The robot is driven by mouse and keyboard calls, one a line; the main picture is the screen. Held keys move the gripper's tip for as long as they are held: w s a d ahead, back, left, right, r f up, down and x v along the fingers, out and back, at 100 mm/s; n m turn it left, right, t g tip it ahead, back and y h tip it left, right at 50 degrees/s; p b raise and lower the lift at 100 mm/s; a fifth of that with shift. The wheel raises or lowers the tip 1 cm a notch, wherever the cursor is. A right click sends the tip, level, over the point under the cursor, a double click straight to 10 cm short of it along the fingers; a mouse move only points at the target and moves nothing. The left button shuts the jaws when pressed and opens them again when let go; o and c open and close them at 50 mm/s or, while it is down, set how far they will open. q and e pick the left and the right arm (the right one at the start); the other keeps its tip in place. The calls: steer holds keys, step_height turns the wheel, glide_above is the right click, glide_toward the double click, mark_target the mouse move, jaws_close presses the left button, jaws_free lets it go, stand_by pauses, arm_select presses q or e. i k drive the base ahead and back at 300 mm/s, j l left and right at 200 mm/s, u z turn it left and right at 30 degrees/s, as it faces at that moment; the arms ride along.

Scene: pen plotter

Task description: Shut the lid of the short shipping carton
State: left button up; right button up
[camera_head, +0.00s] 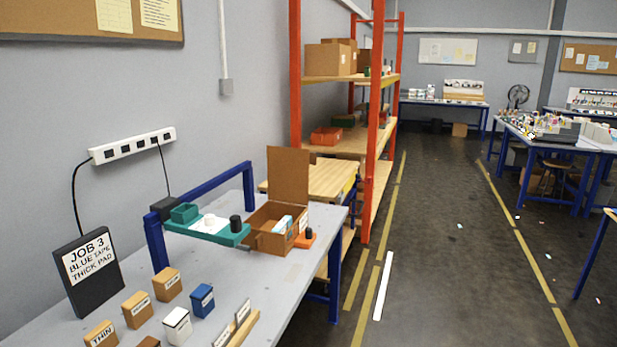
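The short shipping carton (266,239) is a brown open box near the far end of the grey workbench. Its lid (288,174) stands upright at the back of the carton. Something white and light blue shows inside the carton near its right side. Neither of my grippers shows in the head view.
A blue gantry frame (206,192) with a green tray (204,229) stands left of the carton. A small orange item with a black top (305,238) sits to its right. Several small boxes and a JOB 3 sign (88,270) occupy the near bench (232,290).

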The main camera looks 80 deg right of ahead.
mark_target(288, 168)
steer(key=z, duration=2.6)
steer(key=i+l+u, duration=0.1)
steer(key=i+l, duration=0.2)
steer(key=i, duration=0.25)
steer(key=i+l+u, duration=0.15)
steer(key=i+l, duration=0.15)
steer(key=i, duration=0.25)
